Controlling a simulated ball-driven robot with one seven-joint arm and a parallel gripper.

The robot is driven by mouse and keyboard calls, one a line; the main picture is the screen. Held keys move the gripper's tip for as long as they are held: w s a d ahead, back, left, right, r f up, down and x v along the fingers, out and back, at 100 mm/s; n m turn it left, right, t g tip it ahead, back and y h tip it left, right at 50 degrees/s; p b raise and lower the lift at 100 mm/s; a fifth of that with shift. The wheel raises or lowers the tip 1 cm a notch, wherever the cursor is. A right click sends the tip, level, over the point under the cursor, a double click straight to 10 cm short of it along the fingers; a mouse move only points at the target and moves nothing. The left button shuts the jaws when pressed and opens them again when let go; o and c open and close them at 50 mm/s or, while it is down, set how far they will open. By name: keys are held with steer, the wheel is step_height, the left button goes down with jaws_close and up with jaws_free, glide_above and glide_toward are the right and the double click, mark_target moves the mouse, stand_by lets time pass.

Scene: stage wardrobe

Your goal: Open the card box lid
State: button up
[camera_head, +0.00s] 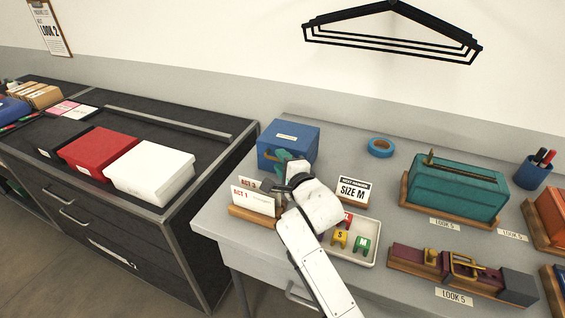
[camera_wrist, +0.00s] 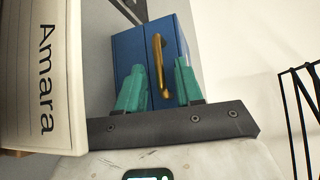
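The blue card box (camera_head: 290,136) stands at the back left of the grey table, its lid shut and a pale label on top. In the wrist view the box (camera_wrist: 127,53) shows a dark seam and a brass handle (camera_wrist: 158,64). My gripper (camera_head: 284,158) is at the front face of the box, its teal fingers partly hidden by my white wrist. In the wrist view my gripper (camera_wrist: 160,86) is open, with one finger on each side of the handle. I cannot tell whether either finger touches it.
Act cards (camera_head: 252,200) stand in a wooden holder left of my gripper; a card reading "Amara" (camera_wrist: 40,80) looms close in the wrist view. A Size M sign (camera_head: 352,190) and a tray (camera_head: 368,226) of coloured tags lie to the right. Blue tape (camera_head: 381,148) sits behind.

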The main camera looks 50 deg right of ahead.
jaws_close()
stand_by(0.5)
